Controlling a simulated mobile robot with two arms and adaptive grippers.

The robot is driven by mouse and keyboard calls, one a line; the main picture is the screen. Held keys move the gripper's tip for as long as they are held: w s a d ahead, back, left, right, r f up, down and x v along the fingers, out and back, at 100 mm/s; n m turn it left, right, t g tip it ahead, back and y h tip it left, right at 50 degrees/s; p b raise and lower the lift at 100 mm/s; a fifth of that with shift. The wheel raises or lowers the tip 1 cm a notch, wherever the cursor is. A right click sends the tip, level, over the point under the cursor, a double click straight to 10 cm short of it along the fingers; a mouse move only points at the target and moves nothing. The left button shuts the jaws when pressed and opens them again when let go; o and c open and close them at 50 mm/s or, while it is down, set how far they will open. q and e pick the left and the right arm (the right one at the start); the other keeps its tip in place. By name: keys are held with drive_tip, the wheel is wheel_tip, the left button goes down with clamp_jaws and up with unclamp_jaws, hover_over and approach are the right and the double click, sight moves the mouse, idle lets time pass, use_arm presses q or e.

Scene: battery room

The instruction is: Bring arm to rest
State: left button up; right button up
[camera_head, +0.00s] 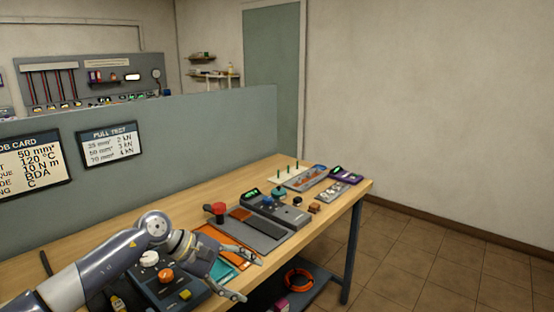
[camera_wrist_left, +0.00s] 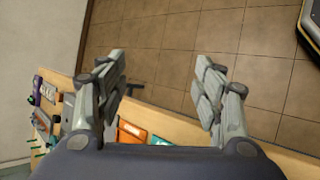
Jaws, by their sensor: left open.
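My left gripper (camera_head: 250,277) reaches in from the lower left in the head view, over the front edge of the wooden bench (camera_head: 335,205). Its two fingers are spread apart with nothing between them. In the left wrist view the open fingers of the left gripper (camera_wrist_left: 165,88) frame bare floor tiles, with the bench edge below them. The gripper appears above the bench front, apart from the items. My right gripper is in neither view.
Near the arm are a dark device with knobs (camera_head: 150,290), an orange mat (camera_head: 222,239) and a teal mat (camera_head: 222,270). A grey device (camera_head: 275,208) stands further along. An orange coil (camera_head: 298,279) lies on the lower shelf. Tiled floor (camera_head: 430,260) at right is clear.

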use_arm(q)
drive_tip(key=s+d+r+n+t+h, duration=0.4)
drive_tip(key=d+r+n+t+h, duration=0.45)
drive_tip(key=d+n, duration=0.55)
drive_tip(key=w+a+f+n+t+y, duration=0.1)
drive_tip(key=a+n+t+y, duration=0.8)
drive_tip(key=n, duration=0.9)
drive_tip(key=s+a+f+n+g+y, duration=0.35)
drive_tip(key=a+f+n, duration=0.3)
drive_tip(key=n, duration=0.25)
drive_tip(key=s+a+f+n+g+y, duration=0.2)
drive_tip(key=s+a+f+n+y, duration=0.3)
drive_tip(key=f+n, duration=0.35)
drive_tip(key=s+a+f+n+g, duration=0.3)
drive_tip(key=s+f+n+g, duration=0.3)
drive_tip(key=s, duration=0.6)
drive_tip(key=s+a+f+n+g, duration=0.3)
drive_tip(key=s+f+n+g, duration=0.35)
drive_tip(key=s, duration=0.65)
wheel_tip(320, 180, down, 26)
drive_tip(key=s+f+m, duration=0.1)
drive_tip(key=m, duration=0.1)
drive_tip(key=s+a+f, duration=0.2)
drive_tip(key=s+f, duration=1.4)
drive_tip(key=s, duration=0.1)
drive_tip(key=shift+a+g, duration=0.35)
